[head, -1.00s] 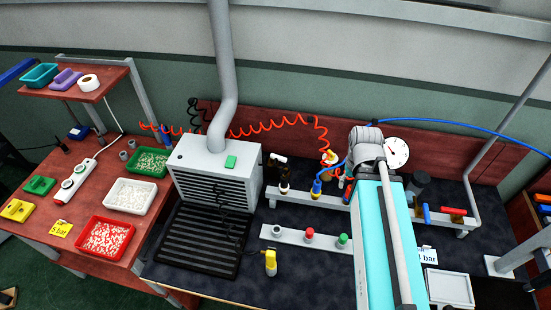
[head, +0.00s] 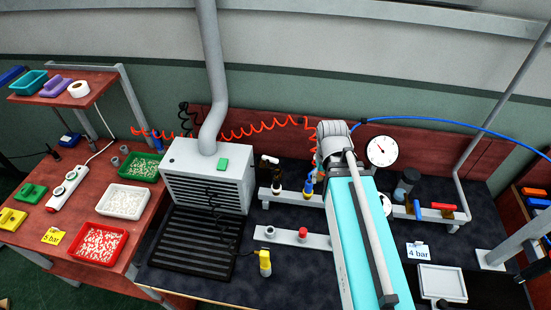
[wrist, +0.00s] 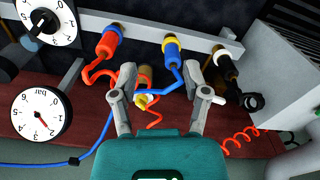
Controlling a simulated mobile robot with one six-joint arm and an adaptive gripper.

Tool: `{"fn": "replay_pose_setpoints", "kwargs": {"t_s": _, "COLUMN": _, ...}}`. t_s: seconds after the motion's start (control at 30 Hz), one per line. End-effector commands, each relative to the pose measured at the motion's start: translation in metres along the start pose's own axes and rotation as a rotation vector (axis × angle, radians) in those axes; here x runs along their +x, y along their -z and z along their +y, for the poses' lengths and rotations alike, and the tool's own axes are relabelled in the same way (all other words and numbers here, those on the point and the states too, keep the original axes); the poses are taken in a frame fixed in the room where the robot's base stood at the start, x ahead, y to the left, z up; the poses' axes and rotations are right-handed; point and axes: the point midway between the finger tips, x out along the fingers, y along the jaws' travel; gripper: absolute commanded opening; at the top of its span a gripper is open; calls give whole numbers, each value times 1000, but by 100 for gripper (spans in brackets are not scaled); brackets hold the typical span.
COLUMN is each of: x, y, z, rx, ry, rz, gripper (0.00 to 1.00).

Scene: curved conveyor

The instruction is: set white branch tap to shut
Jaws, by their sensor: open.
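In the wrist view my gripper (wrist: 158,72) is open, with its two fingers apart. In the head view my teal arm hides the gripper and this fitting.
A grey manifold rail (head: 290,199) carries a blue-yellow coupling (wrist: 172,52), a red-blue coupling (wrist: 107,45) and a white-black coupling (wrist: 225,65) close by. Blue (head: 417,209) and red (head: 444,206) levers sit right. A gauge (head: 382,151) stands behind.

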Motion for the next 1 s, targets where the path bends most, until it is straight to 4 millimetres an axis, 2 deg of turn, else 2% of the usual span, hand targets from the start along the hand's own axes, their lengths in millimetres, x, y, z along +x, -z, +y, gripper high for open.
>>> {"fn": "replay_pose_setpoints", "kwargs": {"t_s": 0.03, "x": 0, "y": 16, "z": -8, "rx": -46, "ry": 1, "rz": 0, "gripper": 60}}
{"fn": "replay_pose_setpoints", "kwargs": {"t_s": 0.17, "x": 2, "y": 53, "z": -22, "rx": -200, "ry": 1, "rz": 1, "gripper": 60}}
{"fn": "replay_pose_setpoints", "kwargs": {"t_s": 0.27, "x": 2, "y": 89, "z": -38, "rx": -356, "ry": 1, "rz": 1, "gripper": 60}}
{"fn": "replay_pose_setpoints", "kwargs": {"t_s": 0.4, "x": 4, "y": 141, "z": -66, "rx": -596, "ry": 1, "rz": 1, "gripper": 60}}
{"fn": "replay_pose_setpoints", "kwargs": {"t_s": 0.6, "x": 5, "y": 200, "z": -106, "rx": -896, "ry": 1, "rz": 1, "gripper": 60}}
{"fn": "replay_pose_setpoints", "kwargs": {"t_s": 0.7, "x": 5, "y": 218, "z": -120, "rx": -999, "ry": 1, "rz": 1, "gripper": 60}}
{"fn": "replay_pose_setpoints", "kwargs": {"t_s": 0.8, "x": 6, "y": 227, "z": -128, "rx": -1060, "ry": 1, "rz": 2, "gripper": 60}}
{"fn": "replay_pose_setpoints", "kwargs": {"t_s": 1.0, "x": 6, "y": 229, "z": -132, "rx": -1090, "ry": 1, "rz": 2, "gripper": 60}}
